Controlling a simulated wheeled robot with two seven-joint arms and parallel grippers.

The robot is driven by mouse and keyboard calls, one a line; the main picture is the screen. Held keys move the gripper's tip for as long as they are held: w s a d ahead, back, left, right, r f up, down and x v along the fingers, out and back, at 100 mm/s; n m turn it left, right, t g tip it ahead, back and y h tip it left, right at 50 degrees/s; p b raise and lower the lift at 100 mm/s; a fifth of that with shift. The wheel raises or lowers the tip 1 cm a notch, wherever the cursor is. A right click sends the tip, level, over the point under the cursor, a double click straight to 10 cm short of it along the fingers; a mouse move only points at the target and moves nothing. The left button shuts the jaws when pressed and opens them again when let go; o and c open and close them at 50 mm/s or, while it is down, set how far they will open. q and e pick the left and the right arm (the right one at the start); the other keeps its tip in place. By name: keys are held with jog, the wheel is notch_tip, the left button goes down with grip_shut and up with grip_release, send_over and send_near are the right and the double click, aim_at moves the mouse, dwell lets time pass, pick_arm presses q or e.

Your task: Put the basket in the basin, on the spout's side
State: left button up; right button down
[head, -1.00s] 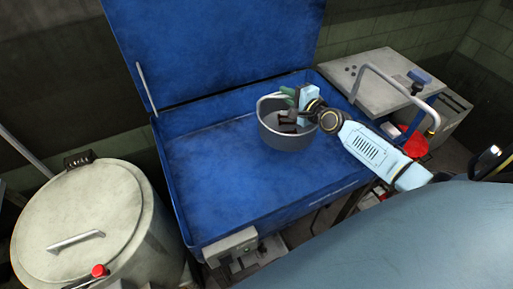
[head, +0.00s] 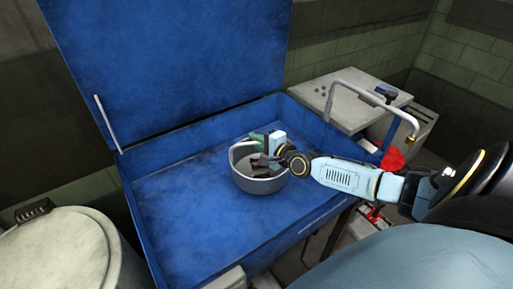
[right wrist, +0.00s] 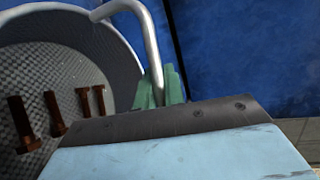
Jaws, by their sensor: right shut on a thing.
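The grey round basket (head: 262,185) is inside the blue basin (head: 190,225), right of its middle. Whether its bottom touches the basin floor cannot be told. The spout (head: 375,94), a bent grey pipe with a brass tip, rises at the basin's right side. My left gripper is not in view.
The basin's raised blue lid (head: 170,65) stands behind it. A pale round drum (head: 60,255) is at the left front. A grey side table (head: 345,98) stands right of the basin. The basin's left half is clear.

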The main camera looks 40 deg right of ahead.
jog(key=shift+w+f, duration=0.1)
jog(key=shift+f, duration=0.25)
jog(key=c, duration=1.9)
grip_release()
jog(key=shift+f+b, duration=0.3)
jog(key=shift+c, duration=0.2)
jog(key=o, duration=0.4)
jog(key=shift+r, duration=0.1)
jog(key=shift+o, duration=0.2)
jog(key=shift+r, duration=0.1)
jog(key=s+p, duration=0.1)
jog(key=s, duration=0.3)
jog(key=s+r+p, duration=0.1)
jog(key=s, duration=0.3)
jog(key=s+r+p, duration=0.1)
jog(key=s, duration=0.3)
jog(key=shift+d, duration=0.4)
